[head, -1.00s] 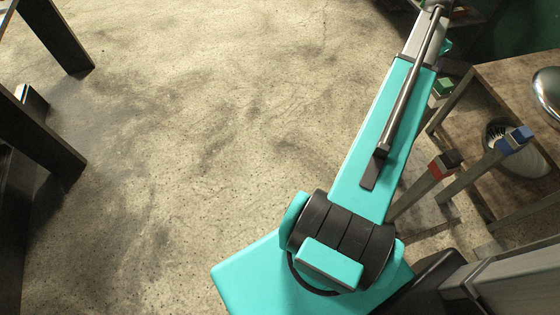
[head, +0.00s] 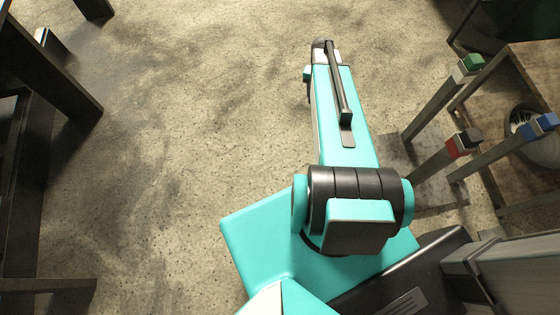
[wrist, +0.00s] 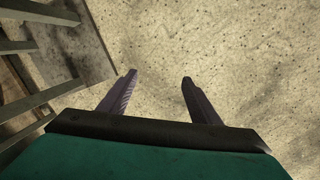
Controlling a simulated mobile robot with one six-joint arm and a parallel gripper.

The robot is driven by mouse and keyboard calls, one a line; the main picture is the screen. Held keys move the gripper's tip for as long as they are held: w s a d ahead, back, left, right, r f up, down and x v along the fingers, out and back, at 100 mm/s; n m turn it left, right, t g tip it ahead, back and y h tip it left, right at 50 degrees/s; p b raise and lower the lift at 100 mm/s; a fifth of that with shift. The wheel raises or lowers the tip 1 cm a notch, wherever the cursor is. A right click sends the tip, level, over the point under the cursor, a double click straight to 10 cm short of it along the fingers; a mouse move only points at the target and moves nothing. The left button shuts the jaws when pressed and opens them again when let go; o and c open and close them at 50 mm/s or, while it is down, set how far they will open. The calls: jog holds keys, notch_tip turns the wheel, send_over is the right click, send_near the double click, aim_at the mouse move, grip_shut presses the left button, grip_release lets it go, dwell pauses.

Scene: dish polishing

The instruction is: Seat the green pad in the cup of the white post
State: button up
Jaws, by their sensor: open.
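The green pad (head: 474,61) is at the top of a grey post at the upper right of the head view. It sits at a pale, whitish cup (head: 460,74), which I take to be the cup of the white post. I cannot tell how deep or how straight the pad sits in it. My gripper (wrist: 160,77) is open and empty in the wrist view, over bare floor. In the head view my arm reaches away to the left of the post, apart from it, and its fingers are not clear there.
A post with a red cup (head: 459,146) and dark top stands nearer, and one with a blue top (head: 540,125) to its right. A wooden table (head: 530,66) with a round bowl is behind them. Dark furniture (head: 50,70) stands at left. The middle floor (head: 200,110) is clear.

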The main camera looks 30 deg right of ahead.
jog(key=s+a+f+n+g, duration=0.1)
jog(key=s+a+f+n, duration=0.3)
jog(key=s+a, duration=0.6)
jog(key=s+a+f+n+g, duration=0.2)
jog(key=s+a+f+n, duration=0.2)
jog(key=a, duration=1.3)
jog(key=s+f, duration=0.3)
jog(key=s, duration=0.2)
jog(key=shift+s+a+n, duration=0.3)
jog(key=shift+s+n, duration=0.05)
jog(key=shift+n, duration=0.05)
jog(key=shift+r+p, duration=0.75)
jog(key=c, duration=0.7)
jog(key=shift+o, duration=0.2)
jog(key=shift+d, duration=0.15)
